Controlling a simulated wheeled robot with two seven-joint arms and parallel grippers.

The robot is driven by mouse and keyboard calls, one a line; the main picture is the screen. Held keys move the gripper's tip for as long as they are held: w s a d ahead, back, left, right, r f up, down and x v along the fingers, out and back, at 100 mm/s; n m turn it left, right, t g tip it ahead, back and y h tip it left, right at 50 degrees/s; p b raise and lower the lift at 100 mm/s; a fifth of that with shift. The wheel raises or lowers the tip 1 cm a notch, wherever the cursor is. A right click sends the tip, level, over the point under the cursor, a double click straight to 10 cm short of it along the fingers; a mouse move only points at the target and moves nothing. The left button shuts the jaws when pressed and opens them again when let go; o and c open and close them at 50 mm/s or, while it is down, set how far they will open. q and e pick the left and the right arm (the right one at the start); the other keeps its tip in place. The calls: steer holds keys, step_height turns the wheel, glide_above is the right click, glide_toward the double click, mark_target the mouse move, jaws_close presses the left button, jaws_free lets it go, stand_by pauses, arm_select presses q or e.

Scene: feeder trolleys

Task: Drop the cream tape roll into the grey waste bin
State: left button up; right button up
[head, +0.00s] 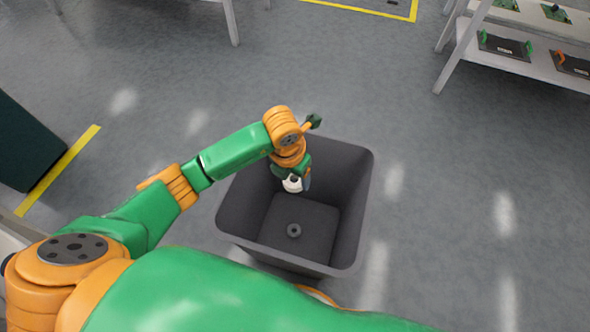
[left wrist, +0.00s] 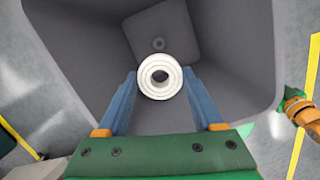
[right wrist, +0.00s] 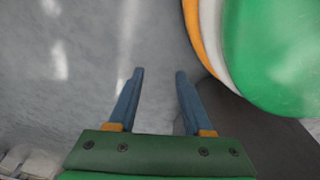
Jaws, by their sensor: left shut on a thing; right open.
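The cream tape roll (left wrist: 148,90) is held between the two blue fingers of my left gripper (left wrist: 160,76), its round end facing the camera. In the head view the roll (head: 292,184) shows as a small pale piece under my left gripper (head: 297,182), over the mouth of the grey waste bin (head: 343,185). The bin also shows in the left wrist view (left wrist: 85,60), with its floor beyond the roll. My right gripper (right wrist: 159,73) is open and empty, with bare floor beyond its fingers. It is not visible in the head view.
A small dark ring-shaped thing (head: 294,230) lies on the bin's floor. A shelf trolley (head: 530,62) with several parts stands at the top right. A dark green box (head: 25,145) stands at the left. The floor right of the bin is clear.

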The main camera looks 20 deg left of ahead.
mark_target(293, 180)
arm_select(q)
step_height(293, 180, down, 4)
steer(key=b, duration=0.2)
steer(key=shift+b, duration=0.3)
steer(key=shift+f, duration=0.1)
steer(key=o, duration=1.3)
steer(key=shift+o, duration=0.2)
steer(key=r+p, duration=0.1)
steer(key=r, duration=0.3)
steer(key=r+p, duration=0.1)
steer(key=r, duration=0.1)
steer(key=shift+s+a+r+p, duration=0.15)
steer(key=shift+s+r+p, duration=0.15)
steer(key=shift+s+p, duration=0.1)
steer(key=shift+s+r, duration=0.1)
steer(key=shift+r, duration=0.2)
arm_select(e)
steer(key=shift+w+a+f, duration=0.15)
steer(key=shift+w+a, duration=0.2)
steer(key=shift+w, duration=0.05)
